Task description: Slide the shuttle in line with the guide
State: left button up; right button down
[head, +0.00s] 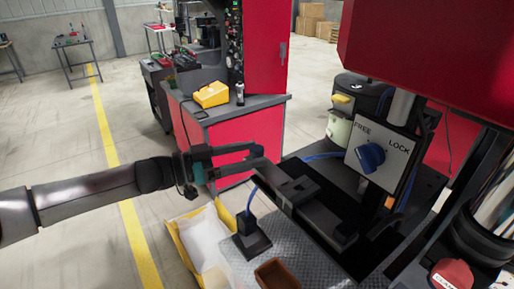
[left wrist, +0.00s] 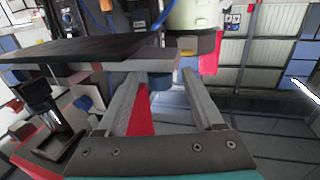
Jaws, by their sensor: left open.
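My left gripper (head: 264,158) reaches in from the left in the head view, open and empty. Its fingertips are just beyond the left end of a dark slotted block (head: 298,189), which looks like the shuttle. The block sits on a dark track (head: 335,228), which looks like the guide; I cannot tell exactly where one ends and the other begins. In the left wrist view, the open fingers (left wrist: 162,76) point toward a dark flat plate (left wrist: 85,50) and a grey end piece. Contact cannot be told. My right gripper is not in view.
A panel with a blue FREE/LOCK knob (head: 370,156) stands behind the track. A red cabinet (head: 240,140) stands behind my gripper.

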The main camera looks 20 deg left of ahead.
pick_arm(q)
jog(key=shift+x, duration=1.05)
jog(key=shift+c, duration=0.4)
grip_shut()
dwell(0.3)
